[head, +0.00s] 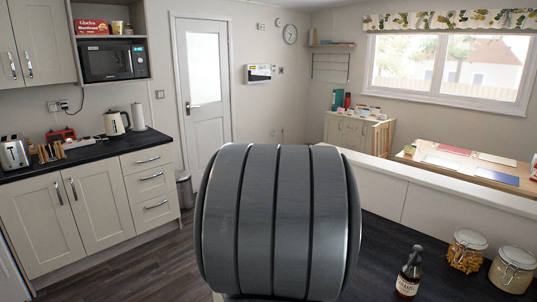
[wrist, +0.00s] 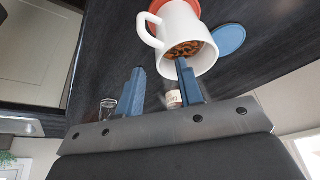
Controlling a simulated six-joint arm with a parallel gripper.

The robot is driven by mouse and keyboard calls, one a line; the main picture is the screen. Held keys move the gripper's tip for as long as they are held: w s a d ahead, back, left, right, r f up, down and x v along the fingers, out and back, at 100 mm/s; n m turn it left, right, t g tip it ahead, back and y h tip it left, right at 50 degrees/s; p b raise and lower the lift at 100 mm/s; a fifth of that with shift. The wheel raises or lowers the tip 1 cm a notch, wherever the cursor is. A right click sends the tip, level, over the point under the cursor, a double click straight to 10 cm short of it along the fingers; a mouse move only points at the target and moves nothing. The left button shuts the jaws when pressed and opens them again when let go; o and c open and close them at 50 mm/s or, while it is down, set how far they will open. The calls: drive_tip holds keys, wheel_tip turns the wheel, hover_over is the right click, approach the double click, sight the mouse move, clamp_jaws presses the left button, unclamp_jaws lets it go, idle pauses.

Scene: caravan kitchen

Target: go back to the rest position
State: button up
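In the wrist view, my gripper (wrist: 160,66) shows two blue fingers standing apart. Nothing is visibly held between them. A white mug (wrist: 175,32) with brown contents is beyond the fingertips. The right fingertip overlaps the mug's rim in the picture; I cannot tell whether they touch. In the head view, a large grey rounded part of my own arm fills the lower middle, and my gripper is not visible there.
In the head view, a brown bottle (head: 409,275) and two lidded jars (head: 466,252) (head: 513,272) stand at lower right. A kettle (head: 115,123) stands at left.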

drive_tip(key=v, duration=0.5)
drive_tip(key=shift+a+r, duration=0.1)
drive_tip(key=shift+r, duration=0.1)
drive_tip(key=x, duration=1.2)
drive_tip(key=shift+f, duration=0.25)
wheel_tip(320, 180, up, 5)
drive_tip(key=shift+f, duration=0.25)
drive_tip(key=s+d+r, duration=0.7)
drive_tip(key=s+d, duration=0.1)
drive_tip(key=s, duration=0.1)
drive_tip(key=shift+n, duration=0.5)
drive_tip(key=a+f, duration=0.1)
drive_tip(key=f, duration=0.2)
drive_tip(key=a+f, duration=0.2)
drive_tip(key=f, duration=0.1)
drive_tip(key=a+f, duration=0.2)
drive_tip(key=f, duration=0.1)
drive_tip(key=shift+s+a, duration=0.15)
drive_tip(key=shift+s, duration=0.2)
drive_tip(key=d, duration=0.3)
drive_tip(key=w+d, duration=0.1)
drive_tip(key=d, duration=0.6)
drive_tip(key=shift+w+d, duration=0.15)
drive_tip(key=shift+d, duration=0.05)
